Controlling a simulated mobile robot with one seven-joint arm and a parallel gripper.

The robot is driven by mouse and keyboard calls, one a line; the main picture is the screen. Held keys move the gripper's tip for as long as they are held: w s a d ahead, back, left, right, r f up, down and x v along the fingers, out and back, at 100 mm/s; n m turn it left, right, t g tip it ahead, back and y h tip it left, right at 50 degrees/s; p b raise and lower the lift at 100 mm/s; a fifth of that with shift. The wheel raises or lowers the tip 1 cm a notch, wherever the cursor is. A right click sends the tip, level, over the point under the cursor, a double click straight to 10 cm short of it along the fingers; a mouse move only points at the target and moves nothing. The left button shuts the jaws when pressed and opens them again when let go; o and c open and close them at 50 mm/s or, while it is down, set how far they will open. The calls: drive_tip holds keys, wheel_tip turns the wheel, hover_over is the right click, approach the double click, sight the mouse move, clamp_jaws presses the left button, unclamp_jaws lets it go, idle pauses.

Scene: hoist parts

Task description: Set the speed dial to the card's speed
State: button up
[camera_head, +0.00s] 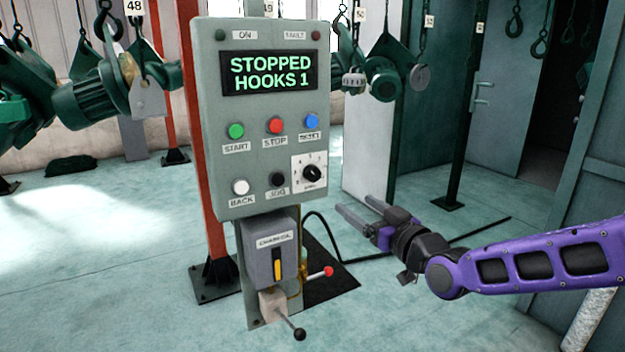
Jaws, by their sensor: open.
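The speed dial (312,173) is a black knob on a white scale plate at the lower right of the grey control panel (222,120). The marks around it are too small to read, and I cannot tell which one it points to. The panel's display (269,73) reads "STOPPED HOOKS 1". I cannot make out a card with a speed on it. My gripper (354,208) is open and empty, to the right of and a little below the dial, apart from the panel.
Green, red, blue, white and black buttons (276,126) sit left of and above the dial. A red post (200,150) stands behind the panel. Green hoist parts (388,75) hang behind.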

sight(315, 176)
drive_tip(key=b+x, duration=0.2)
drive_tip(key=x, duration=1.5)
drive_tip(key=shift+w+a, duration=0.1)
clamp_jaws()
